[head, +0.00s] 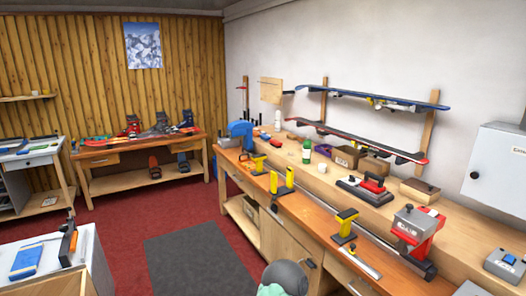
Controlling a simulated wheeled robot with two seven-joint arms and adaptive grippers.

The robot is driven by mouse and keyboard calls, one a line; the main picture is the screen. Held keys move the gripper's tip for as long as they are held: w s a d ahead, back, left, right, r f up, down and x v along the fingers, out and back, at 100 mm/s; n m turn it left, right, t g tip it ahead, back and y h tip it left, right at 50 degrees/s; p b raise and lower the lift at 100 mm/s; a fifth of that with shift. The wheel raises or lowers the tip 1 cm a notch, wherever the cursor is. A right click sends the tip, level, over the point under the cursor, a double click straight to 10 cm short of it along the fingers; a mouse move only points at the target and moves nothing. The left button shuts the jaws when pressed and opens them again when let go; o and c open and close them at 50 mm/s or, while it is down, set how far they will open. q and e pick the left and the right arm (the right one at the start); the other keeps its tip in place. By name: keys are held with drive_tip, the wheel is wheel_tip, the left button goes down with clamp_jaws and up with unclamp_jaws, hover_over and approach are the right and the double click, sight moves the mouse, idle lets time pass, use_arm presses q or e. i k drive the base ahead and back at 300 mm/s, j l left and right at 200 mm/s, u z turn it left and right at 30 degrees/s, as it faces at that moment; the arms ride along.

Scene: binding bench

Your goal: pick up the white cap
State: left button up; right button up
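A small white, round-looking thing (266,136) stands on the long wooden workbench (330,192) near its far end, right of a blue machine (241,131). It may be the white cap, but it is too small to tell. A white bottle-like thing (278,119) stands just behind it, and a green bottle (307,152) with a light top stands nearer along the bench. Neither my left nor my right gripper shows in the head view.
Yellow-and-black clamps (282,184), a red vise (416,228) and a red-handled tool (372,184) stand along the bench. Snowboards (372,98) hang on the wall above. A white cabinet (497,164) is at the right. Red floor and a grey mat (195,258) lie clear to the left.

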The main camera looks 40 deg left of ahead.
sight(322, 167)
drive_tip(key=u, duration=1.15)
